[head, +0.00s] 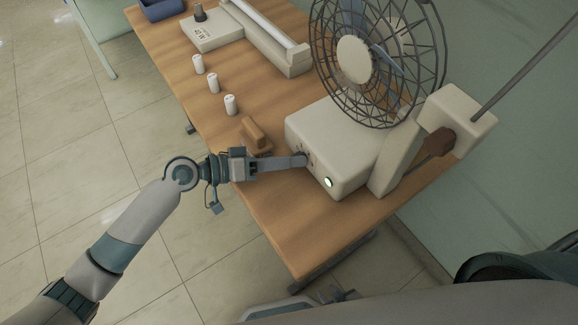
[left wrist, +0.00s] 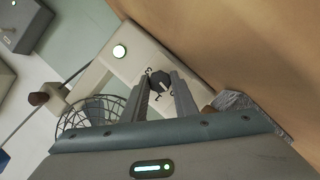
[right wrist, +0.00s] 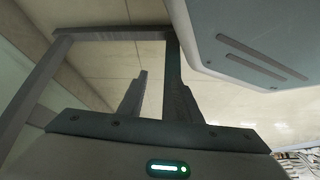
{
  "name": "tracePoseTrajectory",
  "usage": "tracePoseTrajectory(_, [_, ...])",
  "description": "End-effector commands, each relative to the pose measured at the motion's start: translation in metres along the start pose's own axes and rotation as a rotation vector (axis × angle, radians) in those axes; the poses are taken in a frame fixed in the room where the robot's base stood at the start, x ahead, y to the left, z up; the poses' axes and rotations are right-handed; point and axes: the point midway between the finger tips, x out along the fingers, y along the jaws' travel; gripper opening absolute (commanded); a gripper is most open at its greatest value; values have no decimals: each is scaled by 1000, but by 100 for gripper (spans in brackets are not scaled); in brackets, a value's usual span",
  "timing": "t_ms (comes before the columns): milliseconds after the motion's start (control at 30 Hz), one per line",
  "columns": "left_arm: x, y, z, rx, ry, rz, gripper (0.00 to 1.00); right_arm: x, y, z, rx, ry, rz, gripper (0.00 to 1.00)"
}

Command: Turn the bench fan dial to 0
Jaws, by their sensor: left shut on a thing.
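The bench fan's cream base (head: 325,125) stands on the wooden table, with a dark wire cage (head: 378,95) above it. Its dark dial (left wrist: 160,82) is on the front face, with a pale pointer mark and small printed signs around it, too small to read. My left gripper (head: 300,160) reaches in from the left; in the left wrist view its fingers (left wrist: 163,85) are closed on both sides of the dial. In the head view the fingers mostly hide the dial. My right gripper (right wrist: 155,75) is open and empty, low below the table edge.
A round lit button (head: 328,182) is on the fan base near the dial. A brown wooden block (head: 254,134) lies close behind my left gripper. Several white cylinders (head: 213,83), a white device with a dark knob (head: 210,32) and a blue bin (head: 162,8) are farther back. The table's near corner is clear.

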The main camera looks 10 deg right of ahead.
Motion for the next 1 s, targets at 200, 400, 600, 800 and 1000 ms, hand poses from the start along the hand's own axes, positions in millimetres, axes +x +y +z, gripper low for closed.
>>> tracePoseTrajectory(200, [0, -3, 0, -97, 3, 40, 4, 8, -9, -46, 3, 118, -11, 31])
tracePoseTrajectory(400, [0, -2, -1, -134, 3, 55, 4, 8, -10, -58, 4, 142, -12, 31])
tracePoseTrajectory(600, [0, -1, -1, -140, 3, 57, 4, 8, -10, -57, 4, 137, -11, 31])
tracePoseTrajectory(800, [0, -1, -1, -139, 3, 57, 31, 8, -10, -56, 4, 137, -11, 31])
tracePoseTrajectory(1000, [0, -1, -1, -139, 2, 57, 45, 8, -9, -56, 4, 136, -11, 31])
